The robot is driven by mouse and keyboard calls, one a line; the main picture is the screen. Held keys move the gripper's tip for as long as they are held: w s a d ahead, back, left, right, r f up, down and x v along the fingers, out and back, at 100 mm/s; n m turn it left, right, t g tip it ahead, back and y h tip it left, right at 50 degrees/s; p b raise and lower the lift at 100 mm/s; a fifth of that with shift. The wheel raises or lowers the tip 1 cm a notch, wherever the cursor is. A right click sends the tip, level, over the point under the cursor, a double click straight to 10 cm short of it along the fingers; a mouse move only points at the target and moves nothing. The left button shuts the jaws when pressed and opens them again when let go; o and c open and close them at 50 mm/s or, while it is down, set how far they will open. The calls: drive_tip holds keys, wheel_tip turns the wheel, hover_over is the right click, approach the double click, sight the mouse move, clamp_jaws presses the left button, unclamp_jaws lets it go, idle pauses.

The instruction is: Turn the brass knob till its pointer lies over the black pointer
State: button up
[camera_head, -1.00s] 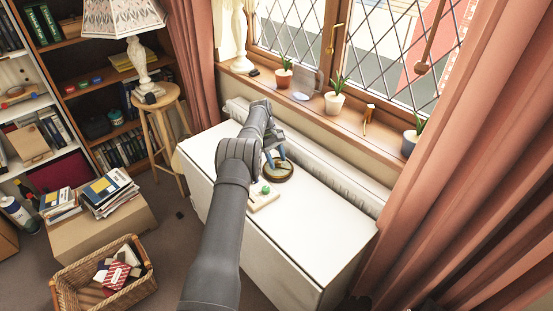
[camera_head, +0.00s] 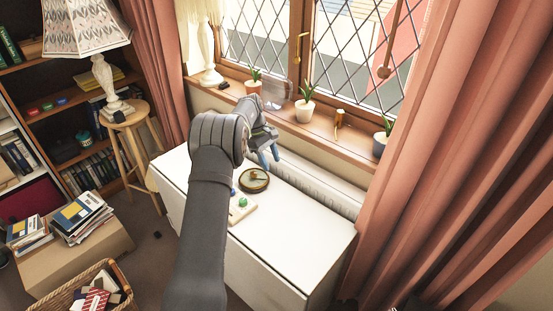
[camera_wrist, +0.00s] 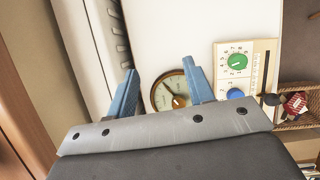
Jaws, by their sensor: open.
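The round brass-rimmed dial (camera_head: 254,180) lies on the white cabinet top, clear of my gripper. In the wrist view the dial (camera_wrist: 156,97) has a pale face with a thin dark pointer (camera_wrist: 168,87) running toward the upper left. The brass knob (camera_wrist: 179,101) sits near its middle; where its own pointer lies is too small to tell. My gripper (camera_head: 269,159) is open and empty, above and beyond the dial in the head view. Its two blue fingers, apart, also show in the wrist view (camera_wrist: 160,68), with the right one covering the dial's right edge.
A cream panel (camera_wrist: 261,63) with a green knob (camera_wrist: 238,62) and a blue knob (camera_wrist: 235,94) lies beside the dial. A radiator (camera_head: 317,188) runs behind the white cabinet (camera_head: 290,233). Potted plants stand on the windowsill. The cabinet's right part is bare.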

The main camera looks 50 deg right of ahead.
drive_tip(key=shift+s+d+r, duration=0.1)
drive_tip(key=shift+s+r, duration=0.35)
drive_tip(key=shift+s, duration=0.3)
drive_tip(key=shift+s+d+r, duration=0.1)
drive_tip(key=shift+s+r, duration=0.3)
drive_tip(key=shift+s, duration=0.3)
hover_over(253, 173)
drive_tip(key=f, duration=0.7)
drive_tip(key=shift+w+d, duration=0.1)
drive_tip(key=shift+w, duration=0.2)
wheel_tip(253, 173, down, 2)
drive_tip(key=shift+f, duration=0.15)
drive_tip(key=shift+w+f, duration=0.1)
drive_tip(key=shift+f, duration=0.75)
